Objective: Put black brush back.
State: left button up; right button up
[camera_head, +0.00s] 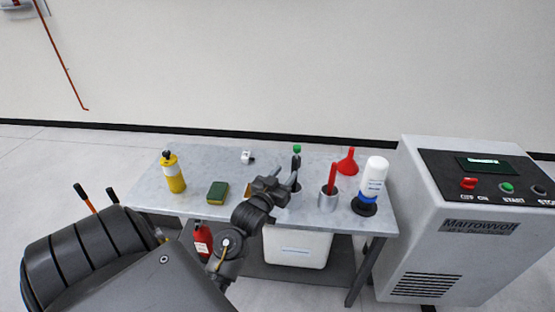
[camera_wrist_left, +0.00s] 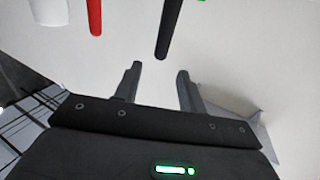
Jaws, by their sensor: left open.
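The black brush shows as an upright dark handle (camera_head: 296,163) just behind my left gripper in the head view. In the left wrist view its black handle (camera_wrist_left: 169,28) is ahead of the fingertips and apart from them. A grey metal cup (camera_head: 297,187) is partly hidden by my gripper; I cannot tell whether the brush stands in it. My left gripper (camera_head: 285,182) is open and empty, above the table's front part; its two fingers also show in the left wrist view (camera_wrist_left: 156,72). My right gripper is not in view.
A metal cup (camera_head: 328,203) with a red handle (camera_head: 332,178), a red funnel (camera_head: 348,163) and a white can (camera_head: 373,178) stand to the right. A green tip (camera_head: 297,149) shows behind. A yellow bottle (camera_head: 174,176) and sponge (camera_head: 217,192) are left. The grey machine (camera_head: 440,225) borders the table.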

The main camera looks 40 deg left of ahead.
pick_arm(q)
jog(key=shift+v, duration=2.4)
jog(key=w+d+f+m+g+h, duration=0.1)
jog(key=w+d+f+m+h, duration=0.15)
jog(key=d+f, duration=0.6)
jog(key=s+d+f+g+h, duration=0.1)
jog(key=s+d+f+g, duration=0.1)
jog(key=f, duration=0.7)
jog(key=s+d+f+g+h, duration=0.1)
jog(key=s+d+f+g, duration=0.15)
jog(key=f, duration=0.55)
jog(key=s+d+f+g+h, duration=0.1)
jog(key=s+d+f, duration=0.15)
jog(key=f, duration=0.65)
jog(key=s+d+f+m+g, duration=0.15)
jog(key=s+f+g, duration=0.45)
jog(key=s+f, duration=1.25)
jog(key=s+a+f+g, duration=0.1)
jog(key=s+f+g, duration=0.1)
jog(key=s, duration=0.7)
jog(key=s+a+f+m+g, duration=0.1)
jog(key=s+f+g, duration=0.1)
jog(key=s, duration=0.7)
jog(key=shift+f+y, duration=0.35)
jog(key=shift+f, duration=0.45)
